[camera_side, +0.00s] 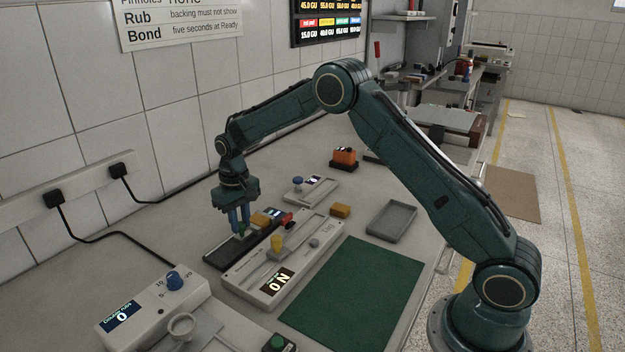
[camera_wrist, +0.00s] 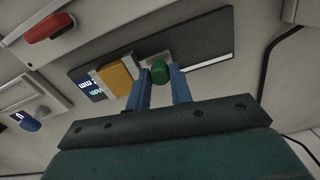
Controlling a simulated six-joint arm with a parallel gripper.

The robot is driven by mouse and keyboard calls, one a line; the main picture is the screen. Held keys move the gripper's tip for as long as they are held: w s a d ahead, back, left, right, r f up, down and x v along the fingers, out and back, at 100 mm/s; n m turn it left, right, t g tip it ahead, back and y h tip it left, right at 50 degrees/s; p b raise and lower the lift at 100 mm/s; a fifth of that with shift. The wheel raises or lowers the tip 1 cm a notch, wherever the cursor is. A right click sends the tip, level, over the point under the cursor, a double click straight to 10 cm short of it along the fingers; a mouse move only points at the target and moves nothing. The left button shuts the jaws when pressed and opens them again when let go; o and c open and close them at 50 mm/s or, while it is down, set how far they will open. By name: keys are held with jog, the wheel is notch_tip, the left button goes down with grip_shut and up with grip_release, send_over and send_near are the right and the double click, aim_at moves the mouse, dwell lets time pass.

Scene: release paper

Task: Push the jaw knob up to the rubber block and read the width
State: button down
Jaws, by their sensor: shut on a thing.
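The gauge is a dark flat bar (camera_side: 222,257) on the bench, with a lit readout (camera_wrist: 90,88) whose digits I cannot read. The orange rubber block (camera_wrist: 115,78) sits on the bar beside the readout; it also shows in the side view (camera_side: 260,219). The green jaw knob (camera_wrist: 160,72) stands on a grey slider to the right of the block in the wrist view. My gripper (camera_wrist: 163,86) is shut on the green knob, one blue finger on each side. In the side view my gripper (camera_side: 241,230) points down over the bar. I cannot tell whether jaw and block touch.
A grey device with an "ON" display (camera_side: 276,283) and a yellow knob (camera_side: 277,243) lies just in front of the bar. A red handle (camera_side: 287,219) is close by. A dial box (camera_side: 150,309) stands front left. The green mat (camera_side: 355,296) is clear.

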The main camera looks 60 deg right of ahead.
aim_at(246, 232)
jog(key=shift+d, duration=0.75)
jog(key=c, duration=1.3)
grip_release()
jog(key=shift+o, duration=0.2)
jog(key=shift+r, duration=0.2)
jog(key=shift+a+r, duration=0.1)
jog(key=shift+r, duration=0.4)
notch_tip(246, 232, up, 12)
jog(key=shift+r, duration=0.25)
